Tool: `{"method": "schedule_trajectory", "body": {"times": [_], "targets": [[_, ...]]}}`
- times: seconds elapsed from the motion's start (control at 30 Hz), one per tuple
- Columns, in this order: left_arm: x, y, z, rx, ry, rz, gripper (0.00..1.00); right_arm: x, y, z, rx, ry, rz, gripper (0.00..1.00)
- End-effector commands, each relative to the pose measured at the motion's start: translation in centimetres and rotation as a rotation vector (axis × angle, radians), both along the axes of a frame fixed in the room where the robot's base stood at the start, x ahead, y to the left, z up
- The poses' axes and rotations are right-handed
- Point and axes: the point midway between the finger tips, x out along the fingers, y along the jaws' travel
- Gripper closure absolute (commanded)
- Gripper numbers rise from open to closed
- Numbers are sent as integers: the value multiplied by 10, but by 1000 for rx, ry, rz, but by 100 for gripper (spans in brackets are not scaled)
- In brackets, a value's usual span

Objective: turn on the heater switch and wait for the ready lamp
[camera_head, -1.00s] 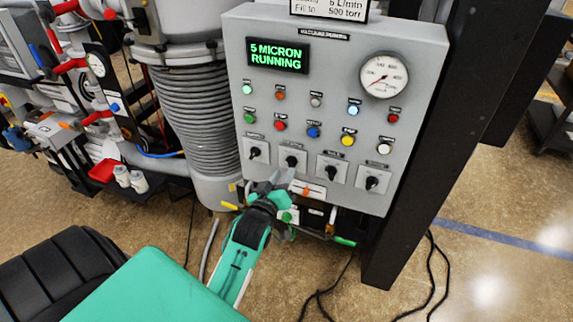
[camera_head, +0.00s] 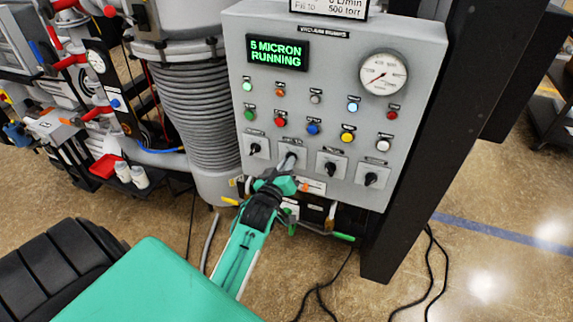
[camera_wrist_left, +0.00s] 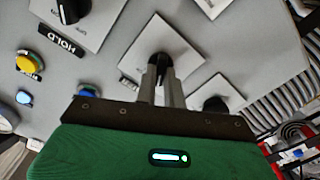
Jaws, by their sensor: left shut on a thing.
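The grey vacuum panel (camera_head: 232,60) carries a row of black rotary switches along its bottom. Their labels are too small to read in the head view. My left gripper (camera_head: 287,163) is at the second switch from the left, shut on its black knob. In the left wrist view the two fingers (camera_wrist_left: 161,82) close around this knob (camera_wrist_left: 158,60), on a white plate (camera_wrist_left: 182,58); the fingers partly hide it. Several small lamps sit in the top row, including a green one (camera_head: 247,86), an orange one (camera_head: 280,92) and a light blue one (camera_head: 353,107). I cannot tell which is the ready lamp.
The display (camera_head: 277,53) reads "5 MICRON RUNNING". A round gauge (camera_head: 383,74) is at upper right. Coloured buttons sit just above the switches. A ribbed column (camera_head: 190,110) stands left of the panel, a black post (camera_head: 408,190) right. Cables lie on the floor.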

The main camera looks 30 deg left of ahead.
Motion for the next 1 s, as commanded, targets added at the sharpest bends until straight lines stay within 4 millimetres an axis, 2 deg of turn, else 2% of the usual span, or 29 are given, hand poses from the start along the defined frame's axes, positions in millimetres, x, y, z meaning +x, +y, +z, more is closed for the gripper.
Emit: {"method": "schedule_trajectory", "body": {"times": [0.37,1.0], "targets": [[0,0,1,120,30,0,100,0,-2,6,-2,0,0,100],[0,-2,1,681,165,-1,100,0,3,21,3,0,-3,100]]}}
